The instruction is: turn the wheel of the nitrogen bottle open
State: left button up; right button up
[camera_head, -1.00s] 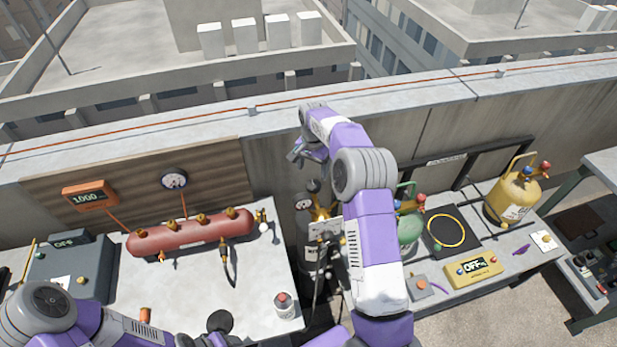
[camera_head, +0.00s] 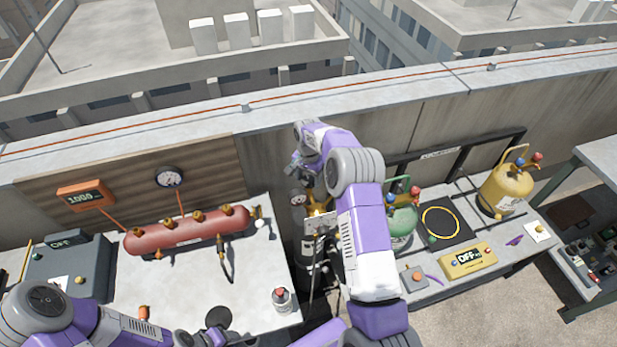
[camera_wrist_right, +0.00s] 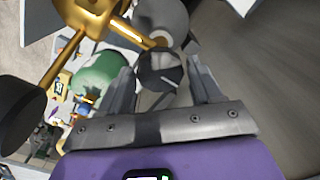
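The nitrogen bottle (camera_head: 308,275) is a dark cylinder in the gap between two tables, with a gauge (camera_head: 298,198) and brass fittings near its top, partly hidden by my right arm. My right gripper (camera_head: 296,168) is at the bottle's top in the head view. In the right wrist view its two fingers are apart (camera_wrist_right: 161,70), with a dark round knob (camera_wrist_right: 158,70), apparently the wheel, between or just beyond the tips. Contact cannot be told. A brass fitting (camera_wrist_right: 95,15) is beside it. My left arm is at the lower left; its fingers cannot be made out.
The left table bears a red manifold (camera_head: 185,234), a grey box (camera_head: 68,275) and a small canister (camera_head: 282,299). The right bench holds a green bottle (camera_head: 402,222), a yellow bottle (camera_head: 507,190) and a yellow OFF meter (camera_head: 467,262). A wall (camera_head: 270,160) stands behind.

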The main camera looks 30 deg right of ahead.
jog(key=c, duration=0.7)
